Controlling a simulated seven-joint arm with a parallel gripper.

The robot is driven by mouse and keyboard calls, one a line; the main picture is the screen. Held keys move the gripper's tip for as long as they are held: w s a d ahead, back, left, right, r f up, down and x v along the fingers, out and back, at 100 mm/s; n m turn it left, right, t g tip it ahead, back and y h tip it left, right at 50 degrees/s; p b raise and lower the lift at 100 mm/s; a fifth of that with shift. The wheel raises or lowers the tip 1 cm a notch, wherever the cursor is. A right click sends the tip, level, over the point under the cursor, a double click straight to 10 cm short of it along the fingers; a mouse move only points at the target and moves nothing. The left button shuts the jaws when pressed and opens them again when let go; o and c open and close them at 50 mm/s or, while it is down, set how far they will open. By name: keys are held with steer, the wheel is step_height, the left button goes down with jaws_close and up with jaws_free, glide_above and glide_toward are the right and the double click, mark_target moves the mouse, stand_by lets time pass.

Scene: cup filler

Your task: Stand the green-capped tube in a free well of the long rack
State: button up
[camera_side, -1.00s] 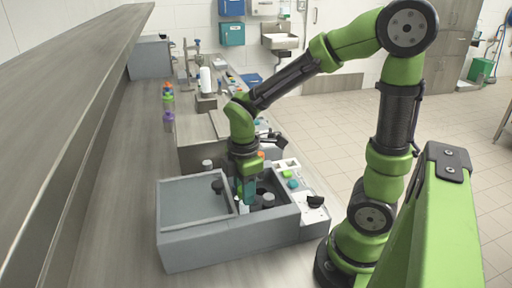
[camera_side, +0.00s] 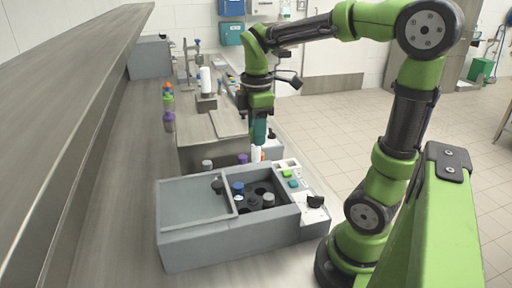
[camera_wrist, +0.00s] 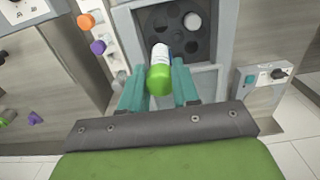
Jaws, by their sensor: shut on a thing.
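The green-capped tube (camera_wrist: 159,78) is held between the teal fingers of my gripper (camera_wrist: 160,88). Its green cap faces the wrist camera, and its white body extends away from it. In the side view, my gripper (camera_side: 259,140) is raised above the far edge of the grey machine, and the white tube body (camera_side: 257,153) hangs below the fingers. The long rack (camera_wrist: 107,25) is a pale strip at left in the wrist view. It holds an orange-capped tube (camera_wrist: 86,21) and a purple-capped tube (camera_wrist: 98,47). In the side view the machine hides most of the rack.
The open grey machine (camera_side: 200,245) has a dark round rotor (camera_wrist: 165,18) with a grey-capped tube (camera_wrist: 193,21) in it. A blue cap (camera_side: 237,187) also shows inside. A control panel with a black knob (camera_side: 315,201) is at right. A metal box (camera_side: 205,150) stands behind.

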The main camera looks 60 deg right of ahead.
steer(key=s+d+f+n, duration=0.1)
steer(key=d+f, duration=0.2)
steer(key=d, duration=0.8)
steer(key=s+d+f+n, duration=0.15)
steer(key=d+f, duration=0.25)
steer(key=d, duration=0.7)
steer(key=f, duration=0.6)
steer(key=w+f, duration=0.1)
steer(key=f, duration=0.2)
steer(key=shift+a+f, duration=0.2)
steer(key=shift+f, duration=0.1)
steer(key=shift+f, duration=0.15)
steer(key=o, duration=1)
steer(key=shift+o, duration=0.2)
